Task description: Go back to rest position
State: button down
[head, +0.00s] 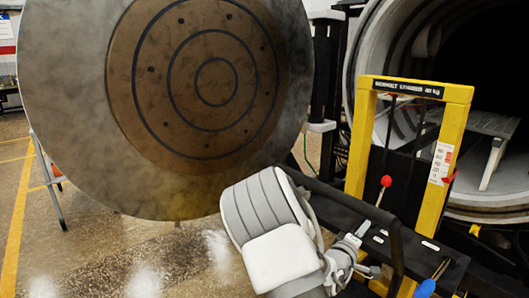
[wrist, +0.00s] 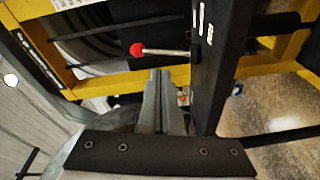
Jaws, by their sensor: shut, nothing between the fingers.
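My gripper (head: 362,230) is at the end of my white and grey arm, low and right of centre in the head view. It is over the black part of the yellow lifter (head: 355,150). In the wrist view my gripper (wrist: 160,73) has its two grey fingers together, with nothing between them. The red-knobbed lever (head: 386,182) stands close by. In the wrist view the lever (wrist: 165,52) lies just beyond the fingertips and looks apart from them, though the exact gap is hard to tell.
The large round furnace door (head: 70,100) fills the left and centre, behind my arm. The open furnace chamber (head: 485,205) is at the right, behind the lifter. A blue handle (head: 425,289) is at the bottom right. Floor (head: 100,255) shows clear at the lower left.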

jog(key=s+a+r+m+g+y, duration=0.4)
jog(key=s+a+r+m+y, duration=0.3)
jog(key=s+a+y, duration=0.6)
jog(key=s+a+r+g+h, duration=0.1)
jog(key=s+r+g, duration=0.15)
jog(key=s, duration=0.85)
jog(key=s+a+r+g, duration=0.1)
jog(key=s+a+r, duration=0.15)
jog(key=s, duration=0.75)
notch_tip(320, 180, up, 17)
jog(key=p, duration=1.6)
jog(key=shift+d, duration=0.35)
